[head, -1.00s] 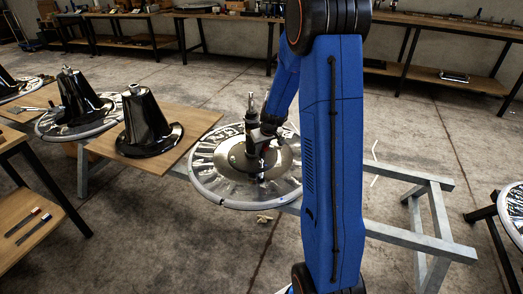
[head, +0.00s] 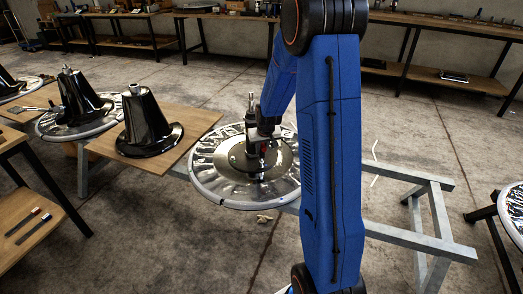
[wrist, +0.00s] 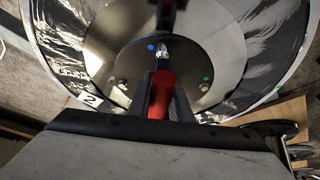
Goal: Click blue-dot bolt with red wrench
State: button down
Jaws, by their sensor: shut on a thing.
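My gripper (wrist: 158,108) is shut on the red wrench (wrist: 159,92), which points up the wrist view. The wrench's far end is at a shiny metal piece (wrist: 162,50) beside the blue dot (wrist: 151,47); I cannot tell whether it is seated on the bolt there. These are on the grey disc (wrist: 185,70) of the round metal base (head: 205,185). A green dot (wrist: 206,78) has a bolt (wrist: 203,88) beside it, and another bolt (wrist: 121,85) is at the left. In the head view my gripper (head: 263,150) is over the disc, with its tip partly unclear.
A white label "2" (wrist: 91,100) is on the base. A black cone-shaped part (head: 150,125) stands on a wooden board (head: 190,138) to the left. A grey metal stand (head: 405,235) extends right. Two flat tools (head: 28,228) lie on the left bench.

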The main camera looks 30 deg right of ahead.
jog(key=shift+m+h, duration=0.5)
jog(key=shift+m, duration=0.9)
jog(key=shift+m+g+h, duration=0.3)
jog(key=shift+m, duration=0.6)
jog(key=m+g+h, duration=0.1)
jog(key=m, duration=0.3)
jog(key=shift+m+g, duration=0.3)
jog(key=m, duration=0.2)
jog(key=m+g, duration=0.1)
jog(key=m, duration=0.1)
jog(key=shift+w+g+h, duration=0.1)
jog(key=shift+g+h, duration=0.2)
jog(key=shift+h, duration=0.1)
jog(key=shift+m, duration=0.3)
